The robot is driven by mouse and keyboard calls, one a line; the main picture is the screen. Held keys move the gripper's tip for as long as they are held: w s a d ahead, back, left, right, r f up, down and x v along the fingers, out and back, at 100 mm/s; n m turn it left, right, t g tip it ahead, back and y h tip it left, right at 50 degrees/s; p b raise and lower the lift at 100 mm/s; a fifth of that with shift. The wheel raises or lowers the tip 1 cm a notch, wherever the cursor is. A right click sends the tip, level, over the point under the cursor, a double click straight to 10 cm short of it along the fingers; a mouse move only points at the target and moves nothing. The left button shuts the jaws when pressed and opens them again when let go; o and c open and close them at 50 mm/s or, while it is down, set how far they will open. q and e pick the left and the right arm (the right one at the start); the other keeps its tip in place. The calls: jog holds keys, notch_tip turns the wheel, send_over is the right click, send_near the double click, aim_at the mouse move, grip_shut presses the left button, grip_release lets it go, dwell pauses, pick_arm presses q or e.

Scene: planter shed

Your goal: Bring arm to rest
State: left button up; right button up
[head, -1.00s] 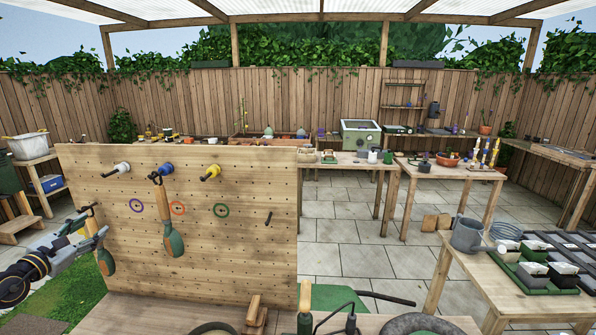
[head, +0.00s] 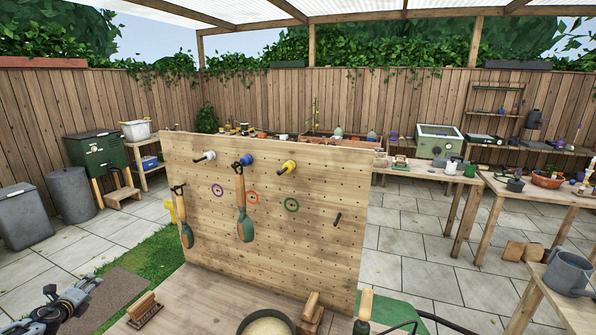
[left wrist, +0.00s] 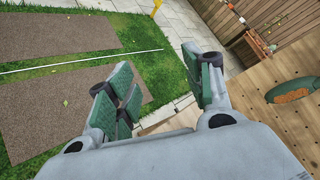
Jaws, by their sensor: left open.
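My left gripper (head: 78,296) is at the lower left of the head view, left of the wooden bench and below the pegboard. In the left wrist view its two green-padded fingers (left wrist: 165,95) are spread apart with nothing between them. The wooden pegboard (head: 330,262) stands upright on the bench. One trowel (head: 244,215) hangs under the blue peg and another tool with a green and orange handle (head: 184,225) hangs at the board's left edge. A green and orange tool part (left wrist: 292,90) also shows in the left wrist view. My right gripper is in neither view.
A wooden brush (head: 145,310) and a round bowl (head: 266,326) sit on the bench. Grey bins (head: 72,193) stand at the left fence. Grass and brown mats (left wrist: 55,45) lie below my left gripper. A watering can (head: 568,272) stands at the right.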

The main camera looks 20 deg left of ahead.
pick_arm(q)
jog(key=s+a+f+n+g, duration=0.2)
jog(key=s+f+n+g, duration=0.55)
jog(key=s+f, duration=1.45)
jog(key=s+d+f+n+g+h, duration=0.1)
jog(key=s+d+f+n, duration=0.2)
jog(key=s+d+f, duration=0.55)
jog(key=s+d+f+n+g+h, duration=0.15)
jog(key=s+d+f+n, duration=0.35)
jog(key=s+f, duration=0.55)
jog(key=s+d+f+g+h, duration=0.1)
jog(key=s+d+f, duration=0.2)
jog(key=d, duration=0.5)
jog(key=s+d+f+h, duration=0.15)
jog(key=d+f, duration=0.25)
jog(key=d, duration=0.4)
jog(key=s+d+f+g, duration=0.1)
jog(key=s+d+f, duration=0.25)
jog(key=d, duration=0.35)
jog(key=w+d+f+t+h, duration=0.1)
jog(key=w+d+f, duration=0.1)
jog(key=w+d, duration=0.5)
jog(key=w+d+f+t+h, duration=0.1)
jog(key=w+d, duration=0.6)
jog(key=d, duration=1.1)
jog(key=shift+d+f+n+h, duration=0.25)
jog(key=shift+f+n+h, duration=0.15)
jog(key=shift+f, duration=0.3)
